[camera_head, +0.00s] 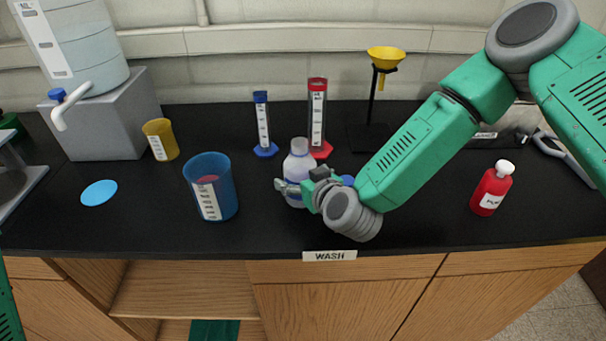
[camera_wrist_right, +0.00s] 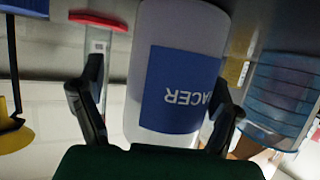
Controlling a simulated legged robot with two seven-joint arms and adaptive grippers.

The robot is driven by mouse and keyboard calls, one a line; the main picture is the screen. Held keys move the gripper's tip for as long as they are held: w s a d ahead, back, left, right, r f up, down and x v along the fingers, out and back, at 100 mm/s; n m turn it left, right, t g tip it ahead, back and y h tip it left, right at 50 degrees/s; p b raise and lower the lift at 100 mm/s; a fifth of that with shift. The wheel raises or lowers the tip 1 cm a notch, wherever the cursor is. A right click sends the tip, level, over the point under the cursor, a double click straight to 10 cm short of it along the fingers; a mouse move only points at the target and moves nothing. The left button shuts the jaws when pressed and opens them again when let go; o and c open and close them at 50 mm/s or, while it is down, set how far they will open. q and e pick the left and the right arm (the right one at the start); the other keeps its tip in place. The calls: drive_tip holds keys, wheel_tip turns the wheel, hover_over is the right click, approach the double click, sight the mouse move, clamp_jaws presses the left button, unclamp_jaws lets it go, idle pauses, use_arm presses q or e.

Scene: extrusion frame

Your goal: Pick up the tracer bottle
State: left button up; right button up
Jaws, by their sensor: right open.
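The tracer bottle (camera_head: 298,160) is a white bottle with a blue label, upright on the black bench just right of the blue beaker. In the right wrist view the picture is upside down, and the bottle (camera_wrist_right: 180,85) fills the middle with its label reading "TRACER" in part. My right gripper (camera_head: 297,184) is at the bottle's near side, low on its body. In the wrist view its two fingers (camera_wrist_right: 158,85) are spread, one on each side of the bottle. I cannot tell whether they touch it. My left gripper is out of view.
A blue beaker (camera_head: 222,195) stands left of the bottle. A blue cylinder (camera_head: 262,125) and a red cylinder (camera_head: 317,120) stand close behind. A red bottle (camera_head: 491,190) is far right. A yellow funnel (camera_head: 385,57) sits on a stand, and a yellow beaker (camera_head: 162,140) is at left.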

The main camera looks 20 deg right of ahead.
drive_tip(key=shift+a, duration=0.25)
drive_tip(key=shift+a+r, duration=0.1)
drive_tip(key=shift+a, duration=0.1)
drive_tip(key=c, duration=0.3)
drive_tip(key=shift+a, duration=0.25)
drive_tip(key=c, duration=1.2)
drive_tip(key=shift+d, duration=0.15)
drive_tip(key=shift+c, duration=0.2)
